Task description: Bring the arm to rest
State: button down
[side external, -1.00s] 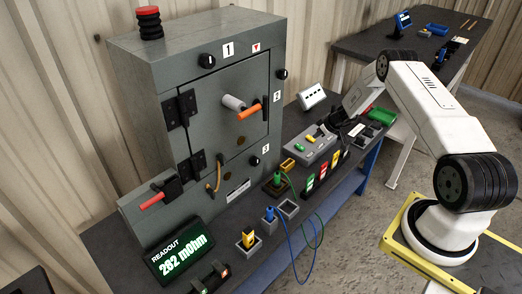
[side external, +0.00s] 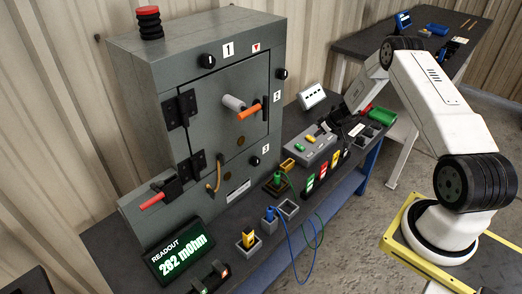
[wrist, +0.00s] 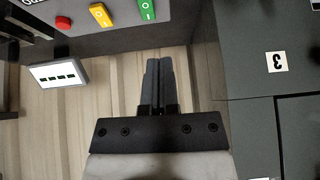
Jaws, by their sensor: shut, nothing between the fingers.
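My gripper (wrist: 159,65) points away from the wrist in the wrist view, with its two dark fingers side by side and closed, nothing between them. In the side view my gripper (side external: 343,117) is small and dark, over the back part of the bench, right of the grey enclosure (side external: 190,85). Its fingertips are hard to make out there. The enclosure also shows along the right of the wrist view (wrist: 250,75), apart from the fingers. Its door is shut.
A second table (side external: 375,42) stands behind.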

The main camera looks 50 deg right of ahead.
jog(key=s+a+r+g+y, duration=0.1)
jog(key=a+r, duration=0.6)
jog(key=a, duration=0.4)
jog(key=s+a+r+g, duration=0.2)
jog(key=a+r, duration=0.6)
jog(key=a, duration=0.3)
jog(key=s+a+r, duration=0.3)
jog(key=s+a, duration=0.3)
jog(key=s, duration=0.2)
jog(key=s+a+r+g+h, duration=0.1)
jog(key=s+a+r, duration=0.3)
jog(key=s+a, duration=0.3)
jog(key=shift+s, duration=0.55)
